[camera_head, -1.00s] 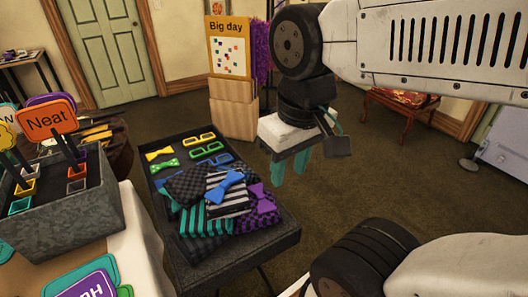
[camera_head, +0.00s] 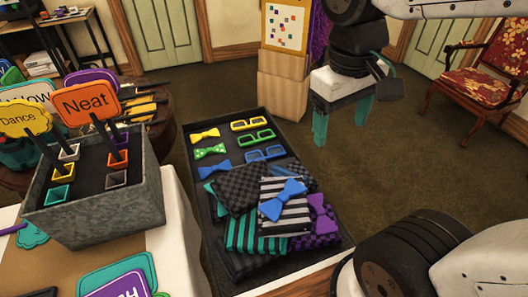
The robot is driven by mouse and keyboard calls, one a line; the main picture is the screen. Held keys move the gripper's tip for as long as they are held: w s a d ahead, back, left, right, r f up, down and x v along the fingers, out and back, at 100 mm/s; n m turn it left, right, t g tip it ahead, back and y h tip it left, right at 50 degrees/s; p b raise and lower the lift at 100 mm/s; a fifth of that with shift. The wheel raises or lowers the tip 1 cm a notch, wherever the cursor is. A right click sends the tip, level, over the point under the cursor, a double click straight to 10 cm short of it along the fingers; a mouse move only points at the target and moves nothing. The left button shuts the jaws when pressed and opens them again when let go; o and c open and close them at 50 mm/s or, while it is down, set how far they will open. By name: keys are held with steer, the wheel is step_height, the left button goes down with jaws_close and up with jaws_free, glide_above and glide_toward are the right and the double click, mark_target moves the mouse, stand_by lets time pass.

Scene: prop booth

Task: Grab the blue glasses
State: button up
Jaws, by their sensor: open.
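The blue glasses (camera_head: 265,153) lie in the dark tray (camera_head: 206,239), below the green glasses (camera_head: 257,136) and the yellow glasses (camera_head: 248,124) in the picture. A blue bow tie (camera_head: 214,169) lies to their left, and a dark checked cloth (camera_head: 291,172) lies close by their lower edge. My gripper (camera_head: 342,122) hangs to the right of the tray with its teal fingers pointing down. The fingers are apart with nothing between them. It is clear of the glasses.
Folded striped and checked cloths (camera_head: 290,205) with bow ties fill the near part of the tray. A grey sign box (camera_head: 95,219) stands on the table at left. A wooden stand (camera_head: 285,97) is behind the tray. A red chair (camera_head: 484,75) is at right. Open floor lies between.

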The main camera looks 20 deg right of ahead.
steer(key=w+f+n+g+h, duration=0.2)
steer(key=w+f+n+h, duration=0.15)
steer(key=w, duration=0.85)
steer(key=n+h, duration=0.6)
steer(key=n, duration=0.2)
glide_above(264, 153)
steer(key=s+a, duration=0.4)
step_height(264, 153, down, 17)
steer(key=w+a+f+n+h, duration=0.1)
steer(key=f, duration=0.3)
steer(key=w+a+f+n, duration=0.1)
steer(key=f, duration=0.4)
steer(key=w+a+f+n+t+h, duration=0.1)
steer(key=a+f+n, duration=0.1)
steer(key=f, duration=0.3)
steer(key=shift+w+h, duration=0.35)
steer(key=shift+w, duration=0.05)
steer(key=shift+a+f+n, duration=0.1)
steer(key=shift+f+n, duration=0.15)
steer(key=shift+f, duration=0.1)
steer(key=shift+d+f, duration=0.25)
steer(key=shift+d, duration=0.05)
steer(key=x, duration=0.7)
steer(key=shift+w, duration=0.2)
steer(key=c, duration=1.1)
